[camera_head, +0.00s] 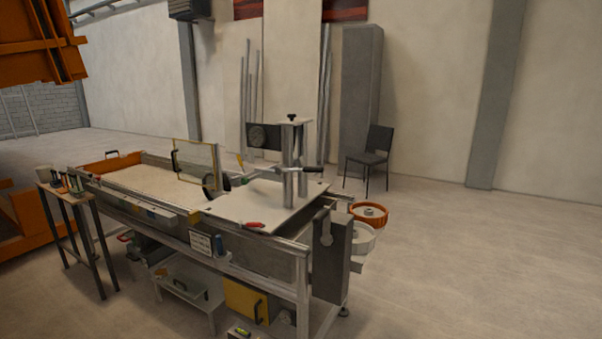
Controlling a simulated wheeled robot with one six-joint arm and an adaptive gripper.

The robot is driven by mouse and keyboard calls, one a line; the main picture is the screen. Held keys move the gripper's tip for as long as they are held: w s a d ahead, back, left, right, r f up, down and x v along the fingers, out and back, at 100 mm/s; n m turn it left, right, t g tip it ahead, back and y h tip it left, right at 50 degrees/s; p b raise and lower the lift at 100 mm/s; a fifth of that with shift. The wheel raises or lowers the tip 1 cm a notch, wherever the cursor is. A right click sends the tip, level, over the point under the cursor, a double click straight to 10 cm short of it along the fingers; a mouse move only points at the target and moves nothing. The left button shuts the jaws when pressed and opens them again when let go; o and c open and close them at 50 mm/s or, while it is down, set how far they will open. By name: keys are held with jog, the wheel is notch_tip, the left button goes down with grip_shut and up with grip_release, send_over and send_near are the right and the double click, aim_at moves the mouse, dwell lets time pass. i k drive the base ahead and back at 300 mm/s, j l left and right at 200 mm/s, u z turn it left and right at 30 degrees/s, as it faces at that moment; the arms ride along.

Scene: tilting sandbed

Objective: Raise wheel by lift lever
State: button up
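The sandbed bench (165,205) stands in the middle of the head camera view, with a long bed of pale sand. A dark round wheel (215,186) shows partly at the right end of the sand, beside a framed clear panel. A metal post stand (290,160) rises from the bench's flat right plate. A lever with a black grip (313,169) sticks out to the right of this post. A red handle (250,224) lies at the plate's front edge. I cannot tell which handle is the lift lever. My gripper is not in view.
A small tool stand (72,200) is left of the bench, near orange structures at the left edge. A chair (371,156) stands behind. The floor at right is clear.

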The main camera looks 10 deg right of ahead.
aim_at(300, 170)
jog(key=i+j, duration=0.15)
jog(key=i, duration=0.45)
jog(key=i+j, duration=0.15)
jog(key=i, duration=0.45)
